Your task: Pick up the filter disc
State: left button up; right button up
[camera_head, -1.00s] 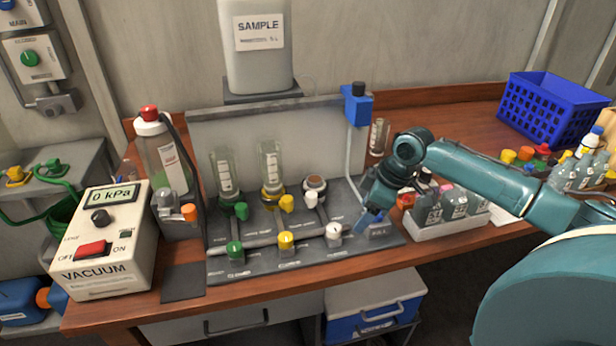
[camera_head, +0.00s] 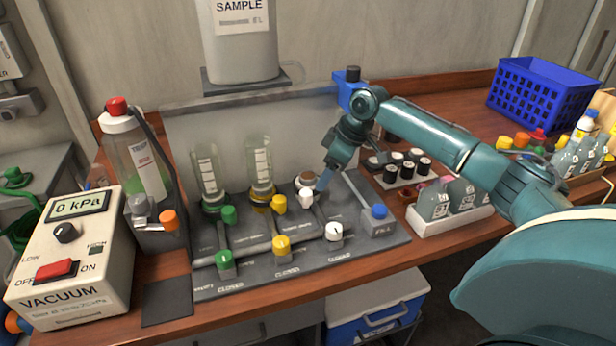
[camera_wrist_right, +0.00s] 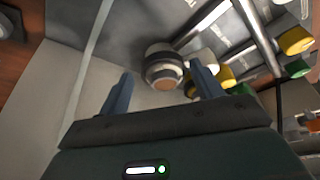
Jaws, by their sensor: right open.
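The third station (camera_head: 308,181) on the grey manifold has no clear cup on it, unlike its two neighbours. In the right wrist view it is a pale and dark ringed holder, with a tan round face that looks like the filter disc (camera_wrist_right: 167,84) at its centre. My right gripper (camera_head: 325,180) is beside this station in the head view and partly covers its right side. In the wrist view the two blue-grey fingers (camera_wrist_right: 160,76) are spread open with nothing held, and the holder shows between and beyond their tips. My left gripper is not in view.
Two clear cups (camera_head: 209,178) stand on the left stations, close by. Green, yellow and white valve knobs (camera_head: 281,244) lie in front. A vacuum box (camera_head: 72,255) is at left. Several small vials (camera_head: 407,165) and a bottle tray (camera_head: 452,220) stand at right. A blue crate (camera_head: 540,95) is behind.

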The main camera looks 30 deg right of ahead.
aim_at(309, 176)
jog(key=w+a, duration=0.2)
jog(key=w, duration=0.1)
jog(key=shift+a+f, duration=0.2)
jog(key=shift+a, duration=0.05)
jog(key=shift+w+f+p, duration=0.1)
jog(key=shift+f+p, duration=0.2)
jog(key=shift+f, duration=0.05)
jog(key=c, duration=1.1)
